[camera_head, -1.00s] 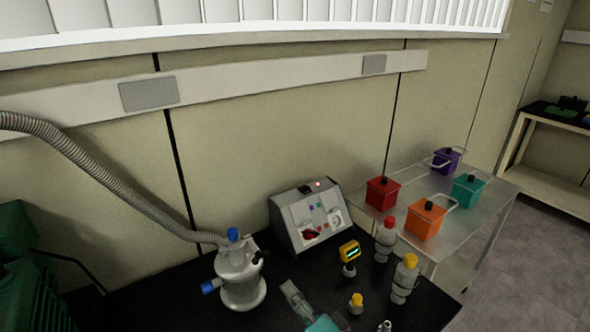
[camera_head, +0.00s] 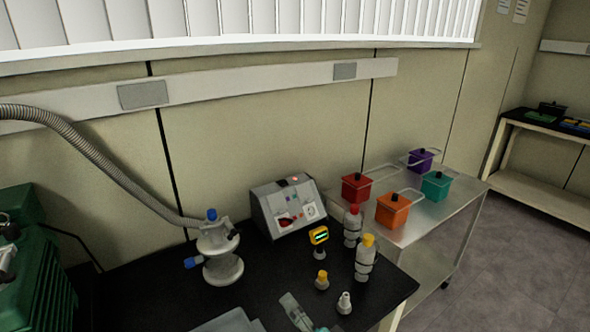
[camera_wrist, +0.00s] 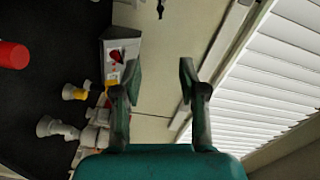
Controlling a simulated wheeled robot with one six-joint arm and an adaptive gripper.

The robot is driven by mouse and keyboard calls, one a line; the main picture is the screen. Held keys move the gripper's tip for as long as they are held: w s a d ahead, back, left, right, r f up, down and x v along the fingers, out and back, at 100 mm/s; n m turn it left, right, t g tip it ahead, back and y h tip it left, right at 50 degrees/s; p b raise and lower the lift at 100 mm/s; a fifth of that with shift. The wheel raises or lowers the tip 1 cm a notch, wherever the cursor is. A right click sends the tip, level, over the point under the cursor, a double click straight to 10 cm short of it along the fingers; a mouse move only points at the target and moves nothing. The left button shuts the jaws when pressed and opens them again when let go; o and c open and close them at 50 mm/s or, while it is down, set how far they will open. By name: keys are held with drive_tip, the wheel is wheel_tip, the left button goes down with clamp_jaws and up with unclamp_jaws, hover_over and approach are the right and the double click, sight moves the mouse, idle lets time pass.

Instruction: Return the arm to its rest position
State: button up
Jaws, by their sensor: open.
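My gripper (camera_wrist: 160,82) is open in the wrist view, with its two dark green fingers spread apart and nothing between them. Beyond the fingers are the beige wall and the white window blinds. In the head view only a small part of my gripper (camera_head: 297,312) shows at the bottom edge, over the front of the black bench (camera_head: 260,290). It appears clear of the small bottles there. The rest of my arm is mostly hidden below the picture.
A grey control box (camera_head: 285,207), a white manifold (camera_head: 222,262) with a hose, a yellow meter (camera_head: 319,236), and red-capped (camera_head: 352,228) and yellow-capped (camera_head: 365,262) bottles stand on the bench. A steel cart (camera_head: 440,207) holds several coloured boxes. Green equipment (camera_head: 45,265) is at left.

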drive_tip(key=s+d+f+n+h, duration=0.1)
drive_tip(key=s+d+f+h, duration=0.3)
drive_tip(key=s+d+f, duration=0.4)
drive_tip(key=s+d+f+n+h, duration=0.1)
drive_tip(key=s+d+f+h, duration=0.2)
drive_tip(key=s+d+f, duration=0.5)
drive_tip(key=s+d+r+n+h, duration=0.1)
drive_tip(key=s+r+n, duration=0.1)
drive_tip(key=s, duration=0.9)
drive_tip(key=s+d+r+n+h, duration=0.1)
drive_tip(key=s+r+n+h, duration=0.1)
drive_tip(key=s, duration=1)
drive_tip(key=shift+s+d+r+n, duration=0.15)
drive_tip(key=shift+d+r+n, duration=0.2)
drive_tip(key=shift+r+n, duration=0.5)
drive_tip(key=shift+f, duration=0.2)
